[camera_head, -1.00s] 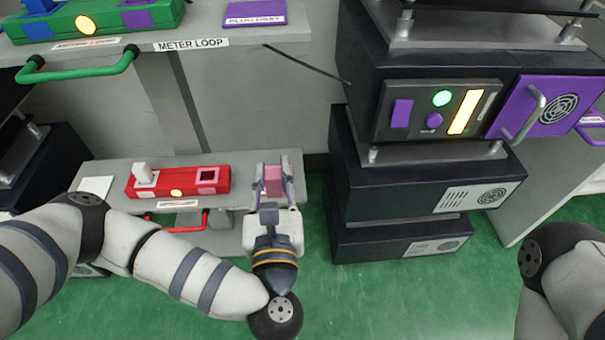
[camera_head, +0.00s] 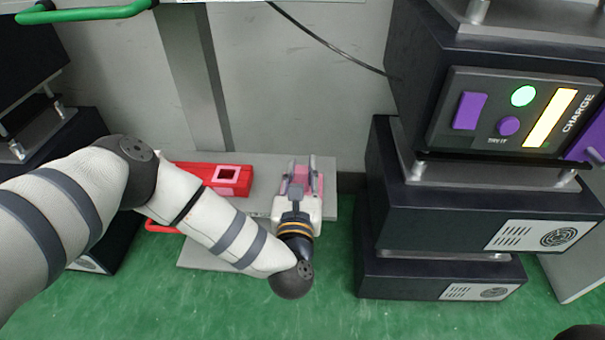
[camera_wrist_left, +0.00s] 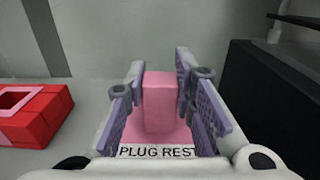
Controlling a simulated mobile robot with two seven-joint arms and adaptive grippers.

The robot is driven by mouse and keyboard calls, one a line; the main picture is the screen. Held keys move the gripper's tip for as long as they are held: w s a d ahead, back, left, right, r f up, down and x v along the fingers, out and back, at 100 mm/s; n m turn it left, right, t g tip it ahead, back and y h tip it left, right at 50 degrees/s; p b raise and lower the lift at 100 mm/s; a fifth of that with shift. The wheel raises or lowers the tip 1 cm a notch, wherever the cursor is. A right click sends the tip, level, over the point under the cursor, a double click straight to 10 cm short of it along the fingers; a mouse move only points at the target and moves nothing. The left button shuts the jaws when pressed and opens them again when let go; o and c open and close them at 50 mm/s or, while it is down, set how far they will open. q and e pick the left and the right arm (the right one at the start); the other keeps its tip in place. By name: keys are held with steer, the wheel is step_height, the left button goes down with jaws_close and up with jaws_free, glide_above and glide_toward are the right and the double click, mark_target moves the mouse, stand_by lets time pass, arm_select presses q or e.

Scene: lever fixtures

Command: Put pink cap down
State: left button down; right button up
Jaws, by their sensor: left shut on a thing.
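The pink cap (camera_wrist_left: 160,102) is a pink block standing upright between the fingers of my left gripper (camera_wrist_left: 160,98) in the left wrist view. My left gripper (camera_head: 301,178) is shut on it in the head view, over the right end of the low grey shelf (camera_head: 325,205). A flat pink pad labelled PLUG REST (camera_wrist_left: 178,139) lies below and around the cap's foot in the wrist view. I cannot tell whether the cap touches the pad. The gripper body hides much of the pad in the head view.
A red block with a pink-rimmed square socket (camera_head: 228,177) sits left of my gripper, partly behind my left arm. Stacked black machine units (camera_head: 475,225) stand close on the right. A green handle (camera_head: 85,14) is at the upper left.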

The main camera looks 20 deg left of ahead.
arm_select(q)
steer(key=shift+r, duration=0.1)
steer(key=c, duration=1.3)
jaws_free()
steer(key=shift+c, duration=0.2)
steer(key=shift+s+d+r, duration=0.1)
steer(key=shift+s, duration=0.05)
steer(key=p+v, duration=0.4)
steer(key=v, duration=0.7)
steer(key=shift+s+p, duration=0.35)
steer(key=shift+p, duration=0.05)
arm_select(e)
steer(key=shift+t, duration=0.3)
steer(key=r, duration=0.2)
steer(key=w+r, duration=0.1)
steer(key=r, duration=0.1)
steer(key=shift+w+d, duration=0.15)
